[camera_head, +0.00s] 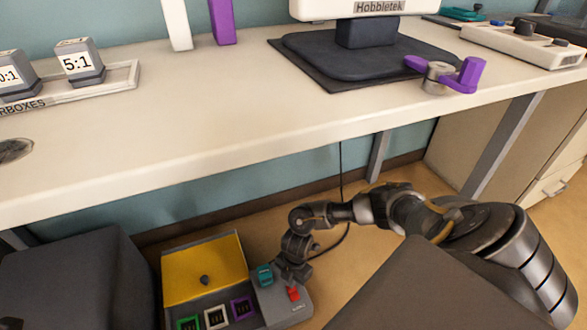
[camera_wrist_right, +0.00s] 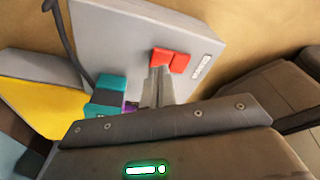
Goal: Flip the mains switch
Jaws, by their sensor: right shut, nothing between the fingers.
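A grey box with a yellow panel (camera_head: 203,268) sits on the floor under the bench. Its right end carries a red switch (camera_head: 293,294) beside a small label and a teal block (camera_head: 264,275). In the right wrist view the red switch (camera_wrist_right: 170,60) shows as two red parts side by side, and the teal block (camera_wrist_right: 110,88) is to its left. My right gripper (camera_wrist_right: 160,75) is shut and empty. Its fingertips are at the near edge of the red switch; I cannot tell whether they touch it. My left gripper is not in view.
The white bench top (camera_head: 200,130) overhangs the box. A dark grey block (camera_head: 75,280) stands left of the box. A black cable (camera_head: 341,180) hangs behind the bench. On the bench are a monitor base (camera_head: 365,60) and a purple-handled part (camera_head: 460,75).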

